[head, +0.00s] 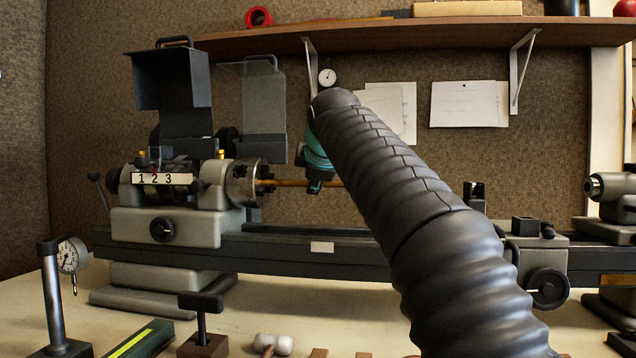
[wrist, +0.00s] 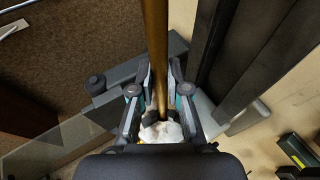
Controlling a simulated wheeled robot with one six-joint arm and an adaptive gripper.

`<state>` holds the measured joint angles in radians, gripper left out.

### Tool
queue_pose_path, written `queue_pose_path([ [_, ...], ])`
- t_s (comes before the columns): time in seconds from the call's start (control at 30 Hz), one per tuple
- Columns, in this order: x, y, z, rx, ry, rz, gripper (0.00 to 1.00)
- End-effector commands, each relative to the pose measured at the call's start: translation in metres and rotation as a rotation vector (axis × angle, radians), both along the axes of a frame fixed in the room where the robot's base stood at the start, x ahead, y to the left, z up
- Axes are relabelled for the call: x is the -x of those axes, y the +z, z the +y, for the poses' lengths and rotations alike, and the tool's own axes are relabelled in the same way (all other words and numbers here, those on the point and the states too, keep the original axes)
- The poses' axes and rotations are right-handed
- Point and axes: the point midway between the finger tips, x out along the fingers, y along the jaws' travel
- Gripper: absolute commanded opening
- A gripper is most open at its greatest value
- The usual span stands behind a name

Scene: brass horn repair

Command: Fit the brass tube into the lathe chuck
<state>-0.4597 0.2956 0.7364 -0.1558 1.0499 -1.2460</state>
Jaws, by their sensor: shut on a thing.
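The brass tube (head: 288,183) lies about level along the lathe in the head view. Its left end meets the jaws of the lathe chuck (head: 245,182); I cannot tell how far inside it sits. My gripper (head: 316,186) is shut on the tube to the right of the chuck, with a short length showing to the gripper's right. In the wrist view the tube (wrist: 155,35) runs from the top edge down between the fingers of my gripper (wrist: 160,88). The chuck is not clearly visible there.
A raised dark guard (head: 175,80) and a clear guard (head: 250,100) stand behind the chuck. The dark lathe bed (head: 310,252) runs below. A dial gauge stand (head: 55,290), a T-handled key (head: 201,310) and a white mallet (head: 272,343) are on the bench in front.

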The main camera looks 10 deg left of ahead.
Motion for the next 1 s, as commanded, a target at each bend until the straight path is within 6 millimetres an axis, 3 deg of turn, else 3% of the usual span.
queue_pose_path([
  [0.67,0.000,0.000,0.017,-0.001,0.001,-0.001,0.00],
  [0.7,0.000,0.000,0.017,0.000,0.000,-0.001,0.25],
  [0.77,0.000,0.000,0.017,0.000,0.000,-0.001,0.40],
  [0.8,0.000,0.000,0.017,0.000,0.000,-0.001,0.44],
  [1.0,0.000,0.000,0.017,0.000,0.000,-0.001,0.44],
])
